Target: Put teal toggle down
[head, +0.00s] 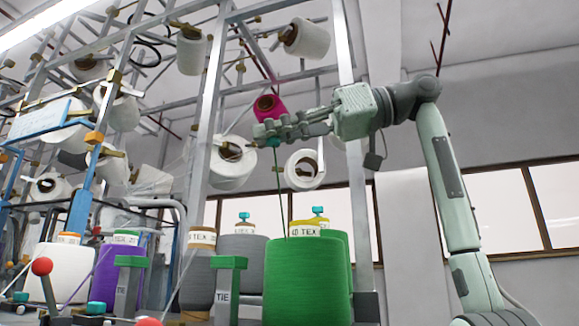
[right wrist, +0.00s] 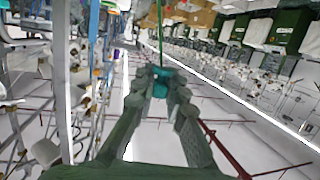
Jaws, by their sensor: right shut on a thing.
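My right gripper (head: 268,132) reaches in from the right, high above the yarn cones. It is shut on the teal toggle (head: 273,143), a small piece that is mostly hidden by the fingers. In the right wrist view the toggle (right wrist: 160,86) sits between the fingertips. A thin green yarn (head: 280,190) runs from the toggle down to the large green cone (head: 300,275); it also shows in the right wrist view (right wrist: 160,35). My left gripper is not in view.
Green-topped posts marked TIE (head: 228,263) stand left of the green cone. A grey cone (head: 240,247) with a teal top piece stands behind. A purple cone (head: 118,268) and a white cone (head: 62,275) stand left. Metal frame uprights (head: 207,110) and a magenta spool (head: 267,104) are near the gripper.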

